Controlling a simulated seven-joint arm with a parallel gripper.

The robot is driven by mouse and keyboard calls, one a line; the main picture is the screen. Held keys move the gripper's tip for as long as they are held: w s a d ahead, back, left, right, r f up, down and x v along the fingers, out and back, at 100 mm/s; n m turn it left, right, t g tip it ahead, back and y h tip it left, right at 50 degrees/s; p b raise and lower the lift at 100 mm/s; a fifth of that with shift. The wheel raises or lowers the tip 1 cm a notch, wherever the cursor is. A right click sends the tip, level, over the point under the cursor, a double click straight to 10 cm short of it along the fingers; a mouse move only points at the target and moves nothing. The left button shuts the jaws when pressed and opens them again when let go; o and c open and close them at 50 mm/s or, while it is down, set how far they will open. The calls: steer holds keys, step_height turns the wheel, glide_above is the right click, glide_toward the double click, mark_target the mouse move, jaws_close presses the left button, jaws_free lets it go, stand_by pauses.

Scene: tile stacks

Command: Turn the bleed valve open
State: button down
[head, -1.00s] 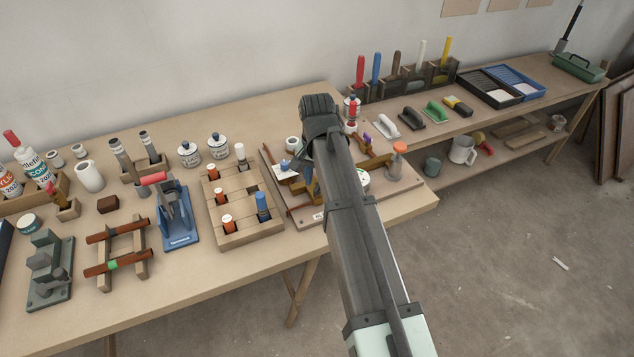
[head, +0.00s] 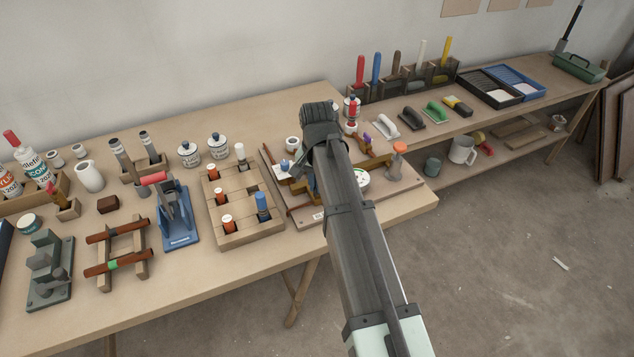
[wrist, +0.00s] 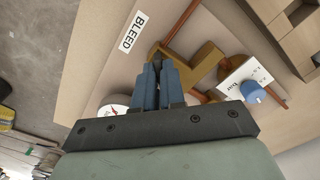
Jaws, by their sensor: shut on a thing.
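The bleed valve's brass body (wrist: 196,66) sits on the pipe board beside the white BLEED label (wrist: 132,31) in the wrist view. My gripper (wrist: 161,66) is shut at the near side of this body, its two blue-grey fingers close together on the valve's handle. The handle is mostly hidden between the fingers, so its angle is unclear.
The board (head: 413,184) also carries a blue knob (wrist: 252,91) on a white plate and copper pipe. A wooden block rack (head: 243,232) stands left of the board. The bench's front edge is close.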

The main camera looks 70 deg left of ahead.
steer(key=shift+n, duration=0.4)
steer(key=n, duration=0.3)
steer(key=shift+n, duration=2.5)
steer(key=c, duration=1.2)
jaws_free()
step_height(320, 180, up, 14)
steer(key=shift+f, duration=0.1)
